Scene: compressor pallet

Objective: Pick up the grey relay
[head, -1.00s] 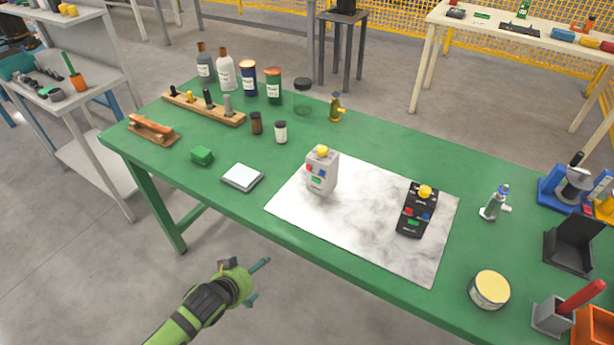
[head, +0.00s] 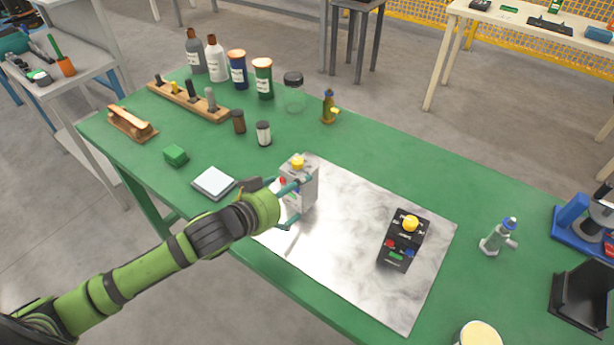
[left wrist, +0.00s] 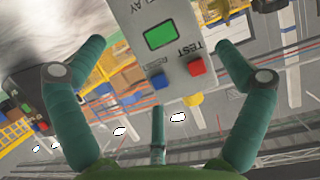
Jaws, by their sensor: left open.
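The grey relay (head: 303,190) stands upright on the pale marbled mat (head: 345,270), with a yellow knob on top. My left gripper (head: 291,204) is at its near left side, fingers reaching along it and hiding part of its front. In the left wrist view the relay (left wrist: 165,45) lies between the spread fingers of the left gripper (left wrist: 158,85), with its green screen and red and blue buttons facing the camera. Gaps show at the fingertips. A black relay (head: 404,240) with a yellow knob lies on the mat to the right. My right gripper is out of view.
A white square pad (head: 214,183) and a green block (head: 176,155) lie left of the mat. Bottles and a wooden rack (head: 188,100) stand behind. A small grey-green bottle (head: 494,238) and a black stand (head: 583,296) are on the right.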

